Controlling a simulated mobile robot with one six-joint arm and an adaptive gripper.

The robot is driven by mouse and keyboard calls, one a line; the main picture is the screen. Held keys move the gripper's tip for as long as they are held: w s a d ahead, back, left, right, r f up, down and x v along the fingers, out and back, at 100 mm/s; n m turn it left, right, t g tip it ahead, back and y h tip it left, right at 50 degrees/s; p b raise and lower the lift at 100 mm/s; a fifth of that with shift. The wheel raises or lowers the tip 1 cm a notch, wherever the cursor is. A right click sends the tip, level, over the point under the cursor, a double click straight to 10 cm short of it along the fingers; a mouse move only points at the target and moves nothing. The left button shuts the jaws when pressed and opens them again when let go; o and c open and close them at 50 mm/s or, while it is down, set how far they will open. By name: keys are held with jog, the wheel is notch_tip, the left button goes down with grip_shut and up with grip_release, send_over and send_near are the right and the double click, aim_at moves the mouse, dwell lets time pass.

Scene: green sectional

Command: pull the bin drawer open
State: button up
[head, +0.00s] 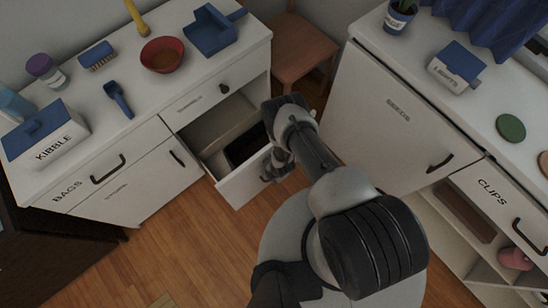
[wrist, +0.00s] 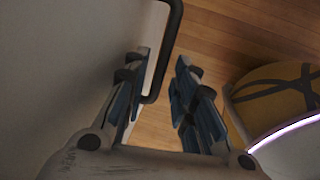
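The bin drawer (head: 238,186) is pulled partway out of the white cabinet on the left in the head view. A dark bin or opening (head: 246,147) shows inside it. My gripper (head: 278,168) is at the outer face of the drawer front, where the arm hides part of it. In the wrist view, my gripper (wrist: 161,60) has its two fingers apart. The black bar handle (wrist: 168,50) reaches between them, closer to the left finger, beside the pale front panel (wrist: 60,60). I see a gap between the handle and the right finger.
The left counter holds a kibble box (head: 45,138), a red bowl (head: 162,55) and a blue dustpan (head: 212,30). A wooden chair (head: 302,50) stands behind. A right-hand cabinet (head: 385,130) is close to my arm. Wood floor (head: 190,240) is clear before the drawer.

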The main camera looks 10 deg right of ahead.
dwell(0.3)
jog(key=r, duration=0.4)
jog(key=s+d+r, duration=0.1)
jog(key=r, duration=0.7)
jog(key=shift+s+d, duration=0.15)
jog(key=shift+s, duration=0.25)
jog(key=shift+f, duration=0.1)
